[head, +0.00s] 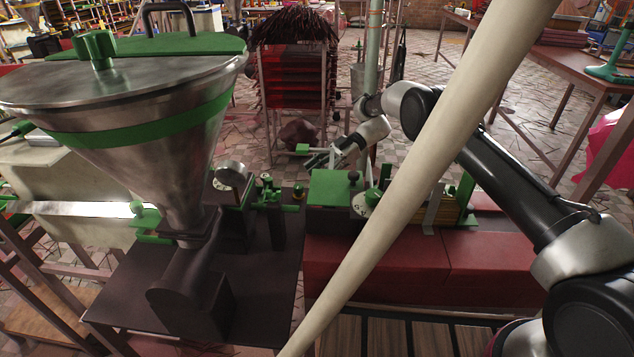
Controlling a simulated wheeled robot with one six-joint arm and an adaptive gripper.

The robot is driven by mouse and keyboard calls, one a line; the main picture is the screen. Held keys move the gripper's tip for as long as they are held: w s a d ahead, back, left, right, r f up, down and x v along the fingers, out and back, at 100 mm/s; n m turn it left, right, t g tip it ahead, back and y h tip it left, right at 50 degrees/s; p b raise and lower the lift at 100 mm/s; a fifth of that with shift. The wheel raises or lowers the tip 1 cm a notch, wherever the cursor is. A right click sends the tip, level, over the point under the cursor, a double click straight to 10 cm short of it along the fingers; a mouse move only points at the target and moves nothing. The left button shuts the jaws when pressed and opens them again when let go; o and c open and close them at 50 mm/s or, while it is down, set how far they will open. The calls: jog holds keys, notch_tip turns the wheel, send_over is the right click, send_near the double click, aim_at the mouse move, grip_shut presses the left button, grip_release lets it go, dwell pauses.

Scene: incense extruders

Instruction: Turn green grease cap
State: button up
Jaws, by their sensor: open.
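My gripper (322,159) is at the middle of the head view, behind the green-topped box (335,187), with its dark fingers pointing left. It looks open and empty. A small green block (303,148) shows just left of the fingertips; I cannot tell whether they touch. Several small green caps and handles sit on the extruder beside the gauge, among them a small round green cap (266,178) and a green handle (270,196). These are to the left of my gripper and apart from it. I cannot tell for sure which green part is the grease cap.
A large steel hopper (150,105) with a green band fills the left. A round gauge (231,175) stands beside its neck. A pale diagonal pole (430,165) crosses in front of my arm. A rack of incense sticks (292,75) stands behind.

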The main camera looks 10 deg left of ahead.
aim_at(300, 185)
jog(key=x, duration=0.8)
jog(key=c, duration=1)
